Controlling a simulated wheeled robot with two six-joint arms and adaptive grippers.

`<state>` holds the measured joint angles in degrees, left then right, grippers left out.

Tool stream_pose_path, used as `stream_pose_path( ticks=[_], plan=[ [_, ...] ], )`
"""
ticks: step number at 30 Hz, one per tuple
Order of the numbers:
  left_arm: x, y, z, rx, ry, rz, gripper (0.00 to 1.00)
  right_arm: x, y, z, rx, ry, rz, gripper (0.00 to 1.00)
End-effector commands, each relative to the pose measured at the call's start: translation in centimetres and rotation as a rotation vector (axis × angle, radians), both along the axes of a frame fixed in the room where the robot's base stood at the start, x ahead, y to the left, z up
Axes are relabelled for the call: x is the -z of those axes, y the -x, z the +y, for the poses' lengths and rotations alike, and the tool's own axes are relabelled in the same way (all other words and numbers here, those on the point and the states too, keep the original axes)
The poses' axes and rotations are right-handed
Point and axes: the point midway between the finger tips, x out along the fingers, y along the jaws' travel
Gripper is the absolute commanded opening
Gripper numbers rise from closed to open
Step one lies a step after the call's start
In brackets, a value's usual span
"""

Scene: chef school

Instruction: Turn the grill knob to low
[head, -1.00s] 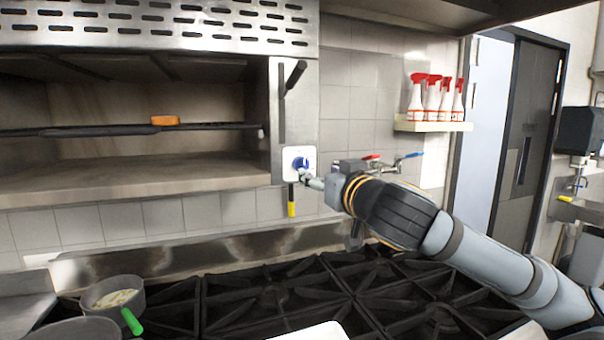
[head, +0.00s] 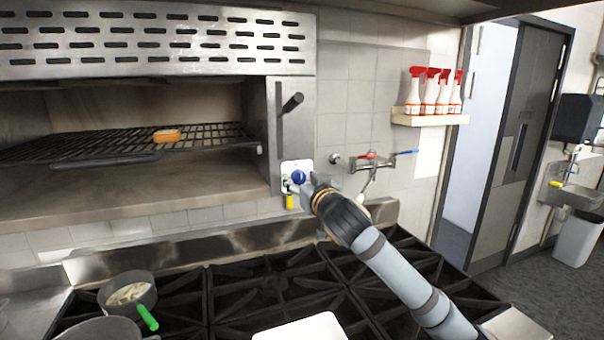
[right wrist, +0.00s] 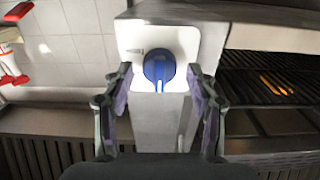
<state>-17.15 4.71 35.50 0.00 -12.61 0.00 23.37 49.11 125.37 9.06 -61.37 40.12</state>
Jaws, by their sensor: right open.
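The grill knob (head: 298,177) is round and blue, on a white plate (head: 286,167) at the right end of the grill housing. In the right wrist view the knob (right wrist: 159,66) sits whole in front of its white plate (right wrist: 205,35). A pale line on it points to the bottom of that picture. My right gripper (head: 305,186) is right at the knob in the head view. In the right wrist view my right gripper (right wrist: 160,82) is open, one finger on each side of the knob, with gaps showing. My left gripper is out of view.
The grill rack (head: 100,145) holds an orange-brown piece of food (head: 167,136). A tap (head: 368,162) is on the wall to the right. Black burner grates (head: 235,300) and a pot (head: 110,293) lie below.

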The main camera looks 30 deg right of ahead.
Motion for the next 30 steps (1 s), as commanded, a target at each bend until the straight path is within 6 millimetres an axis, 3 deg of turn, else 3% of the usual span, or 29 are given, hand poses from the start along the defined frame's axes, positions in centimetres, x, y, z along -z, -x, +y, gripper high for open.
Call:
stream_pose_path(
  ticks=[7,18,30],
  plan=[
    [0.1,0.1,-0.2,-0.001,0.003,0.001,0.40,0.0,0.0,0.0,0.000,0.000,0.000,0.55],
    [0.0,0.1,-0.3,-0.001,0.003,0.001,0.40,0.0,0.0,0.0,0.000,0.000,0.000,0.05],
    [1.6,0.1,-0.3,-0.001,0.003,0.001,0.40,0.3,0.0,0.0,-0.001,-0.089,-0.024,0.05]
  ],
)
